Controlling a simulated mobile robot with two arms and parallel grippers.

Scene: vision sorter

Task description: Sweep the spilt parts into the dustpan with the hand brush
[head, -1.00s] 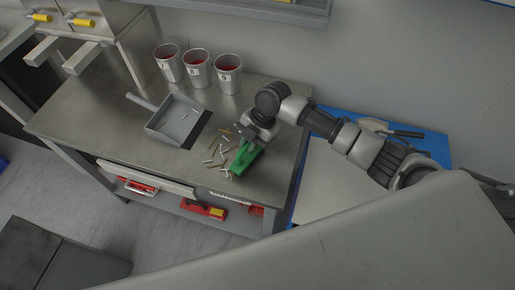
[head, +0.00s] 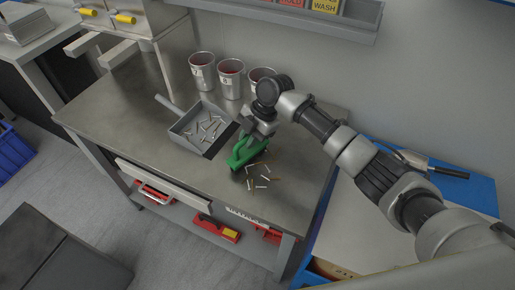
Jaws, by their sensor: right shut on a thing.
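My right gripper (head: 262,126) is shut on the green hand brush (head: 246,152), which stands on the metal table just right of the dustpan. The grey dustpan (head: 181,128) lies on the table with its handle (head: 166,103) toward the back left. Several small parts (head: 210,128) lie inside the dustpan. More spilt parts (head: 264,176), pale and brown, lie on the table in front and to the right of the brush. The gripper's fingertips are small and partly hidden by the wrist. My left gripper is not in view.
Three metal cups (head: 231,78) stand behind the dustpan; my arm partly covers the right one. The table (head: 108,100) is clear to the left of the dustpan. A blue-edged surface (head: 480,190) stands to the right. Red items (head: 216,228) lie on the lower shelf.

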